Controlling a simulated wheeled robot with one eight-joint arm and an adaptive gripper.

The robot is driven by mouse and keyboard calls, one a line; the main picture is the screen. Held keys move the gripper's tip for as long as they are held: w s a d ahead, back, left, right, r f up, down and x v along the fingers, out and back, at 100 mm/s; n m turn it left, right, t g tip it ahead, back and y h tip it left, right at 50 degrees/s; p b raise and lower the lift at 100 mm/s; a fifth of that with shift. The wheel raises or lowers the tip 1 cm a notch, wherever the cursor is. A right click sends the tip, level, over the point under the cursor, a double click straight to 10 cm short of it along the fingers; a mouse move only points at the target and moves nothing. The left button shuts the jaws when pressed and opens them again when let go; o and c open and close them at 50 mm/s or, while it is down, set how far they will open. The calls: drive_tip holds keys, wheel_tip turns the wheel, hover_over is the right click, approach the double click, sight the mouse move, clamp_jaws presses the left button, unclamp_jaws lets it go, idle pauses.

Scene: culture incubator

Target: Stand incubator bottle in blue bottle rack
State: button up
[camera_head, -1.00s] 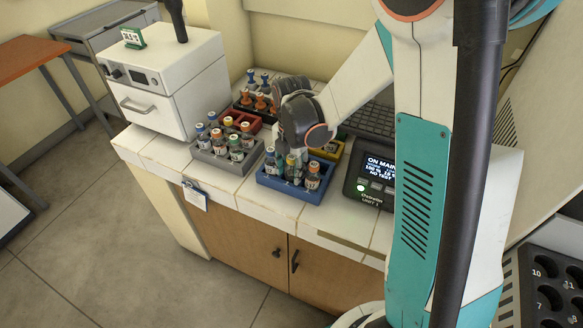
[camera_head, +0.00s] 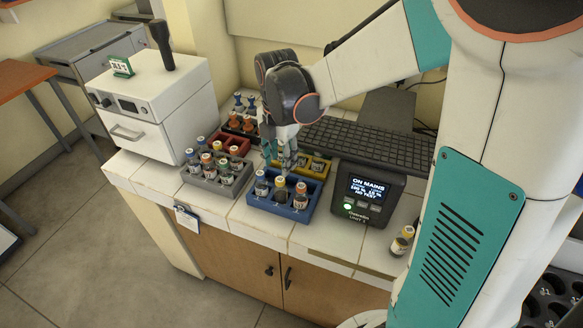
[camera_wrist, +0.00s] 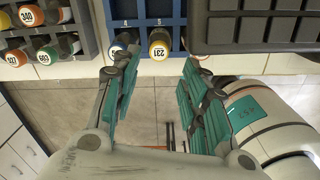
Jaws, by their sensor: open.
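The blue bottle rack (camera_head: 284,211) stands on the white counter, left of a black control unit. It holds a blue-capped bottle (camera_head: 261,184), a yellow-capped bottle (camera_head: 280,190) in the middle and another bottle (camera_head: 300,196), all upright. My gripper (camera_head: 281,163) is open just above the blue rack, close to the middle bottle. In the wrist view its fingers (camera_wrist: 160,105) are wide apart with nothing between them. I cannot tell which bottle is the incubator bottle.
A grey rack (camera_head: 214,191) with several bottles, a red rack (camera_head: 237,142) and a yellow rack (camera_head: 318,164) stand close by. The control unit (camera_head: 367,193) is right of the blue rack. One bottle (camera_head: 403,241) stands on the counter at right. A white incubator (camera_head: 160,100) is at left.

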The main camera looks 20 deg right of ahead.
drive_tip(key=s+r+m+t, duration=0.3)
drive_tip(key=s+r+m, duration=0.2)
drive_tip(key=s+m, duration=0.3)
drive_tip(key=s+r+m+t, duration=0.4)
drive_tip(key=s+m, duration=0.4)
drive_tip(key=m, duration=0.8)
drive_tip(key=shift+r, duration=0.5)
